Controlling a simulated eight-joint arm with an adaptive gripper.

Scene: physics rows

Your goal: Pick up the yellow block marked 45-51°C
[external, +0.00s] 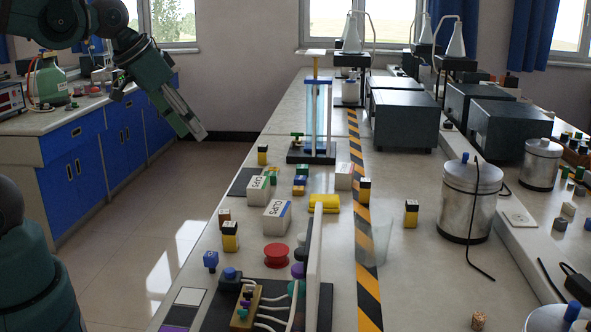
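No marking reading 45-51°C can be made out at this size, so I cannot tell which yellow thing is the named block. A yellow piece (324,203) lies flat near the middle of the bench. Several upright yellow-and-black blocks stand around it: one at the near left (230,237), one at the back left (262,155), one by the striped tape (364,190) and one further right (411,213). My gripper (198,131) hangs in the air left of the bench, pointing down and right, apart from all blocks. Its finger opening cannot be made out.
White boxes (277,215) and a red spool (277,255) lie near the yellow piece. A tall blue-tinted apparatus (317,115) stands behind. An upright thin panel (314,265) and wired parts (245,306) crowd the front.

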